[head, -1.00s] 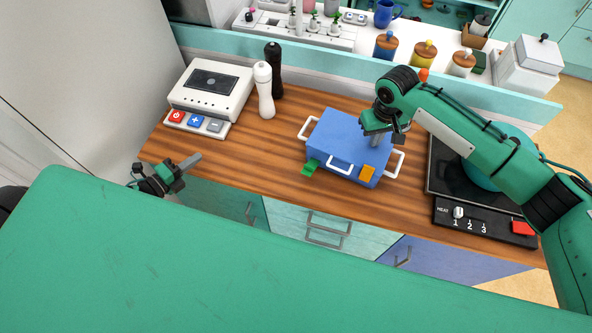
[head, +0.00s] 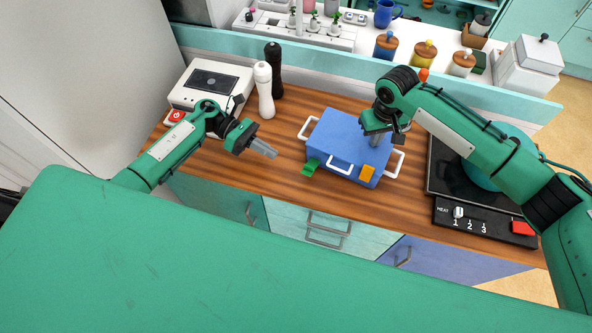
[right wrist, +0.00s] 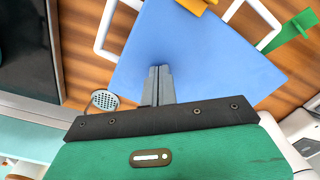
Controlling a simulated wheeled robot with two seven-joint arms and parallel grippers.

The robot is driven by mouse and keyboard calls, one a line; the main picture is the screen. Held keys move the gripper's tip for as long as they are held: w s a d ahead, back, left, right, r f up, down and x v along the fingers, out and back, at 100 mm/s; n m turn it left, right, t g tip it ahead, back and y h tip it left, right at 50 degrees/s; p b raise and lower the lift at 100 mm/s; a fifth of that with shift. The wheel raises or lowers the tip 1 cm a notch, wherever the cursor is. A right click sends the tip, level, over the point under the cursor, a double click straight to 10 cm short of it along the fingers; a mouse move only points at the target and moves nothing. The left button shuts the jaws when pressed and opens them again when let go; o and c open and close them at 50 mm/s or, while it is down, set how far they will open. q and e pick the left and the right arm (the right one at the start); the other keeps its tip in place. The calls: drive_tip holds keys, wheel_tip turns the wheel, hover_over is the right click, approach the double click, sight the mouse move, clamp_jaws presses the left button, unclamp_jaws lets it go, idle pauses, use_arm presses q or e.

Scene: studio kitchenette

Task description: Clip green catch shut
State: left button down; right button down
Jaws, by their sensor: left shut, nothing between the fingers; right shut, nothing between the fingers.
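A blue case (head: 342,138) with white handles lies on the wooden counter. The green catch (head: 311,166) is at the left of its front side and sticks outward; it also shows at the upper right of the right wrist view (right wrist: 292,29). An orange catch (head: 367,173) is at the right of the front side and lies against it. My right gripper (head: 376,141) is shut and empty, its fingertips at the case's lid; in the right wrist view its fingers (right wrist: 158,84) point onto the lid. My left gripper (head: 270,153) is shut and empty, left of the case and apart from it.
A black hob (head: 440,175) with a heat control panel stands right of the case. A white pepper mill (head: 264,90), a black mill (head: 273,68) and a white device (head: 185,97) with buttons stand at the back left. Bare counter lies between my left gripper and the case.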

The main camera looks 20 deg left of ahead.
sight(306, 144)
use_arm(q)
drive_tip(key=shift+m+g+y, duration=0.5)
drive_tip(key=shift+m+g, duration=0.3)
drive_tip(key=shift+m, duration=0.2)
use_arm(e)
drive_tip(key=shift+f, duration=0.15)
use_arm(q)
drive_tip(key=x, duration=0.9)
drive_tip(key=shift+s+d, duration=0.1)
drive_tip(key=shift+d, duration=0.3)
drive_tip(key=shift+r, duration=0.1)
drive_tip(key=r+n+g, duration=0.1)
drive_tip(key=w+r+n+g, duration=0.1)
drive_tip(key=n, duration=0.1)
drive_tip(key=shift+w+r, duration=0.15)
drive_tip(key=shift+w+d+r+n+g+h, duration=0.2)
drive_tip(key=shift+w+r+n, duration=0.25)
drive_tip(key=shift+w+n, duration=0.3)
drive_tip(key=shift+w+d+r+n+g+h, duration=0.15)
drive_tip(key=shift+w+r+n+g, duration=0.25)
drive_tip(key=shift+w+n, duration=0.3)
drive_tip(key=shift+w+d+r+n+g+h, duration=0.1)
drive_tip(key=shift+w+d+r+n+g, duration=0.1)
drive_tip(key=shift+w+r+n, duration=0.45)
drive_tip(key=shift+w+f, duration=0.1)
drive_tip(key=shift+w, duration=0.15)
